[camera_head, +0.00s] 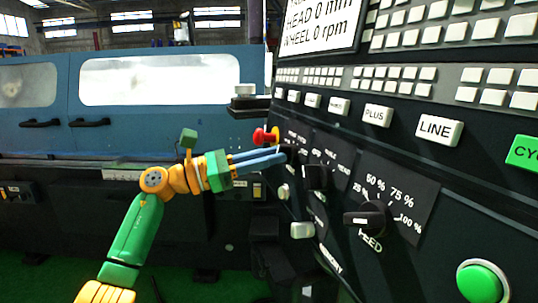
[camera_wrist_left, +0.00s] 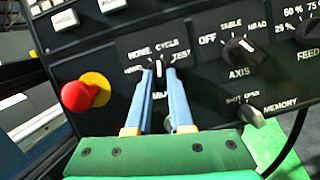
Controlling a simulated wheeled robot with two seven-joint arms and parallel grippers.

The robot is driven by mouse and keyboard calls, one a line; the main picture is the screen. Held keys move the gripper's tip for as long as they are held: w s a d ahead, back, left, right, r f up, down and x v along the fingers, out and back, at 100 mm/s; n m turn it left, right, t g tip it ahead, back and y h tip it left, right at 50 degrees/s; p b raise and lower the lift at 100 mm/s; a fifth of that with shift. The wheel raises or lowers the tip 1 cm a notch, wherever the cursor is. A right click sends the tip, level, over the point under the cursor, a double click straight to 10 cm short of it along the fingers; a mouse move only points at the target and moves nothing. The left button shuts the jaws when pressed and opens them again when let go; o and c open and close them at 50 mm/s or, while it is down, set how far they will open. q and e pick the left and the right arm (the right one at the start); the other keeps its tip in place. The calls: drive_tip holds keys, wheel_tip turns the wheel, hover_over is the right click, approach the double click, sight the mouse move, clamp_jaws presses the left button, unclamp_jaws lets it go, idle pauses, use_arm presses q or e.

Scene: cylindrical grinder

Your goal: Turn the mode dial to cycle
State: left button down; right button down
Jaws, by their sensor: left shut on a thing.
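The mode dial (camera_wrist_left: 159,72) is a small black knob with a white pointer mark on the control panel. In the left wrist view it sits between the two blue fingers of my left gripper (camera_wrist_left: 160,78), which is shut on it. The mark points roughly upward, toward the labels HOME and CYCLE; I cannot tell exactly which one it meets. TEST is to the right, and a label at the left is partly hidden. In the head view the fingers of my left gripper (camera_head: 286,155) reach the panel and largely hide the dial. My right gripper is not in view.
A red emergency button (camera_wrist_left: 76,96) on a yellow base is left of the dial. The AXIS dial (camera_wrist_left: 238,48) is to the right, with a grey memory switch (camera_wrist_left: 251,116) below it. The FEED dial (camera_head: 368,219) and green button (camera_head: 482,281) are farther along the panel.

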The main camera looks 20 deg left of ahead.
use_arm(q)
drive_tip(key=shift+m+g+p, duration=0.3)
drive_tip(key=shift+m, duration=0.5)
drive_tip(key=shift+f+m, duration=0.1)
drive_tip(key=shift+m, duration=0.3)
drive_tip(key=c, duration=0.8)
unclamp_jaws()
drive_tip(key=shift+w, duration=0.1)
drive_tip(key=b+v, duration=0.2)
drive_tip(key=v, duration=0.5)
